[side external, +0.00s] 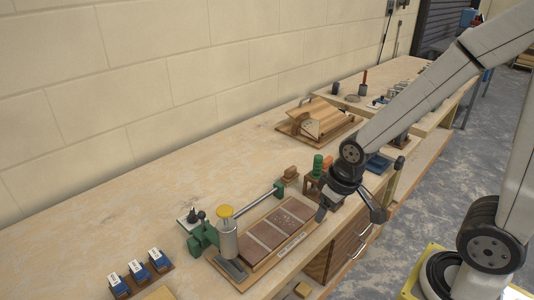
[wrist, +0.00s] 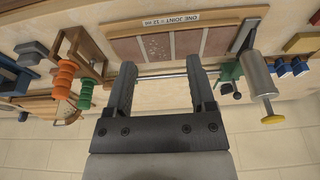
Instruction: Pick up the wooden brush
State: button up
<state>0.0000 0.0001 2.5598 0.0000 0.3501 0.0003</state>
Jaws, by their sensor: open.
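What looks like the wooden brush (side external: 290,172) is a small brown block on a little board in the side external view. It lies on the bench between the long metal rod and the stand with the green and orange handles. I cannot make it out surely in the wrist view, where my gripper may hide it. My gripper (side external: 346,213) is open and empty, to the right of the brush and near the bench's front edge. In the wrist view my gripper (wrist: 162,72) shows its two fingers wide apart, with the rod crossing behind them.
A board with brown panels (wrist: 172,46) lies near my gripper. A green tool with a yellow-capped cylinder (side external: 228,238) stands at its left. Green (side external: 318,165) and orange (side external: 327,165) handles stand close to my wrist. The bench's back left is clear.

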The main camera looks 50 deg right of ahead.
jog(key=w+d+m, duration=0.3)
jog(key=w+m, duration=0.1)
jog(key=w, duration=0.5)
jog(key=m+g, duration=0.3)
jog(key=m, duration=1.1)
send_over(291, 168)
notch_tip(291, 168, down, 5)
jog(key=shift+a+f, duration=0.1)
jog(key=shift+a, duration=0.05)
jog(key=shift+f, duration=3.9)
grip_shut()
